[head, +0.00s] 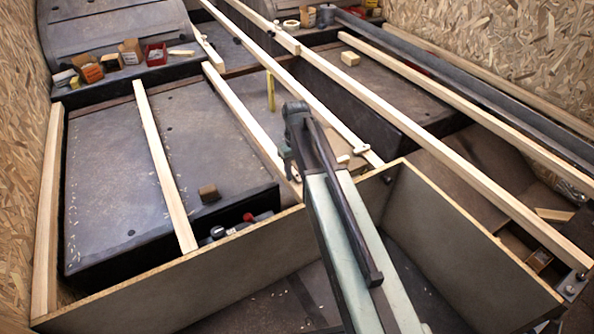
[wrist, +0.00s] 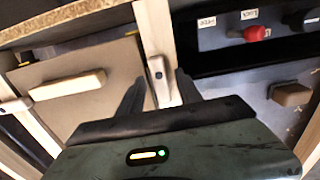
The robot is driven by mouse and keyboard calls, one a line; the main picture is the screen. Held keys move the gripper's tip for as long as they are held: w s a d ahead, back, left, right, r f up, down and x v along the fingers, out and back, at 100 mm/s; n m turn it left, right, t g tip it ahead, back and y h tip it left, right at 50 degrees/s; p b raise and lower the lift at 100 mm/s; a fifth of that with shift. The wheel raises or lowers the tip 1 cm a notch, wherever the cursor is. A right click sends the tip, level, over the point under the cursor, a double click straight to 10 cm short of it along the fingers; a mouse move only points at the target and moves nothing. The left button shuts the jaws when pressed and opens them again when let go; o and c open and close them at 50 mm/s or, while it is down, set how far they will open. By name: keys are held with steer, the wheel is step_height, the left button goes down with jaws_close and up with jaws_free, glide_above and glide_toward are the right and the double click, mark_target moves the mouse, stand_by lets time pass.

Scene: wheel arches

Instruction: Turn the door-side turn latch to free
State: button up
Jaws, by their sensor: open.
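My gripper (head: 287,152) reaches over the board wall in the head view. In the wrist view its two dark fingers (wrist: 160,80) are apart and empty. A small pale turn latch (wrist: 157,77) with a dark pivot lies on a wooden post (wrist: 154,25) between the fingers, its length roughly along the post. I cannot tell whether a finger touches it. A beige panel (wrist: 90,65) with a wooden bar handle (wrist: 67,85) lies to its left. Another small wooden latch (head: 361,149) shows on the neighbouring post in the head view. Which latch is the door-side one is not marked.
A red knob (wrist: 257,33) sits on a dark strip near white labels, one reading "Lock". A brown block (wrist: 291,95) is on a grey panel at right; it also shows in the head view (head: 208,193). Long wooden battens (head: 165,165) cross the grey boxes. A board wall (head: 150,285) stands in front.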

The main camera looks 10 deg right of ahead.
mark_target(297, 174)
step_height(297, 174, up, 8)
steer(key=p, duration=0.8)
steer(key=shift+f, duration=0.1)
steer(key=shift+s+d, duration=0.1)
steer(key=shift+d, duration=0.05)
steer(key=s+d+m, duration=0.1)
steer(key=s+m, duration=0.2)
steer(key=s, duration=1.3)
step_height(297, 174, up, 32)
steer(key=p, duration=3.1)
steer(key=shift+w+m+p, duration=0.35)
steer(key=shift+w+m, duration=0.05)
steer(key=shift+w, duration=0.05)
steer(key=shift+f, duration=0.1)
